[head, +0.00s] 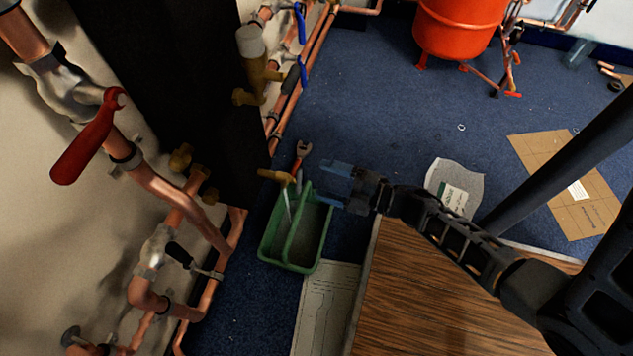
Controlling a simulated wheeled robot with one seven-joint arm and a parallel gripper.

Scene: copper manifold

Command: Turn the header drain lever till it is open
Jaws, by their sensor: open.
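Several levers show on the copper pipework, and no label tells which is the header drain lever. A red-handled lever (88,140) sits on the thick pipe at the upper left, tilted across it. A small black-handled lever (182,255) sits on a valve lower down. Blue-handled levers (300,22) are at the top. My gripper (333,186) is open and empty, its blue fingers pointing left. In the picture it is beside the green tote, right of all the levers and apart from them.
A green tote (265,250) with tools stands on the blue carpet below the pipes. A wooden surface (440,305) lies under my arm. A red tank (458,30) stands at the back. Cardboard (570,185) lies at right. The middle carpet is mostly clear.

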